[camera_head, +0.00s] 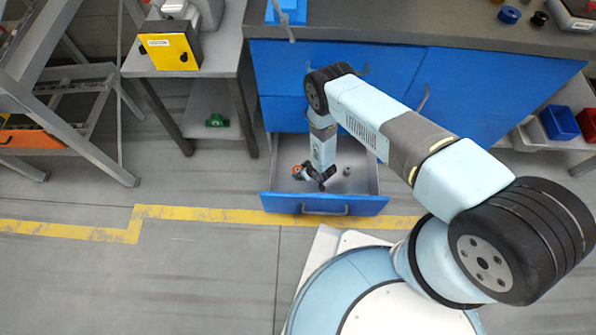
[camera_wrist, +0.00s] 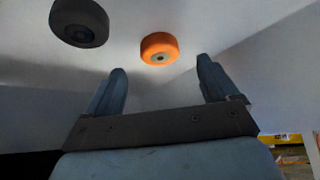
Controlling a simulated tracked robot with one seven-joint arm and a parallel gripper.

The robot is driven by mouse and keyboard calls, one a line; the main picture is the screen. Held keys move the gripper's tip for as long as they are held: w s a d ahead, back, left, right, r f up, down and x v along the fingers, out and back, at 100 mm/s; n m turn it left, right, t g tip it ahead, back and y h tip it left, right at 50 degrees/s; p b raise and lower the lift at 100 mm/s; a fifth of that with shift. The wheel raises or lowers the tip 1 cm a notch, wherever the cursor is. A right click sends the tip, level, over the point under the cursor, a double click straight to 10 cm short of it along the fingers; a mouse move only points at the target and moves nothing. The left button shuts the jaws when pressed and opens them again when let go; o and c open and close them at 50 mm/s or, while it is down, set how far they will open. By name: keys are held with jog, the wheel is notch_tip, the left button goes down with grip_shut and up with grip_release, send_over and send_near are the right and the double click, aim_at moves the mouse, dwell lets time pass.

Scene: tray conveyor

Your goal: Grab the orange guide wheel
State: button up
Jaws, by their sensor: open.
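The orange guide wheel (camera_wrist: 159,48) lies on the pale floor of an open drawer, seen in the wrist view just beyond and between my two fingertips. It also shows small in the head view (camera_head: 297,170), at the left inside the drawer (camera_head: 359,182). My gripper (camera_wrist: 162,78) is open and empty, with its fingers apart and not visibly touching the wheel. In the head view my gripper (camera_head: 321,181) reaches down into the drawer, to the right of the orange wheel. A dark wheel (camera_wrist: 79,22) lies to the left of the orange one in the wrist view.
The drawer's blue front (camera_head: 325,204) and its side walls surround my gripper. A small dark item (camera_head: 346,171) lies to the right in the drawer. Blue cabinet doors (camera_head: 480,90) stand behind my arm. A grey table (camera_head: 190,60) stands left.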

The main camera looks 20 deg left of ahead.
aim_at(298, 170)
jog(key=shift+x, duration=2.7)
jog(key=shift+w, duration=0.1)
jog(key=c, duration=1.1)
jog(key=shift+r, duration=0.1)
jog(key=shift+c, duration=0.2)
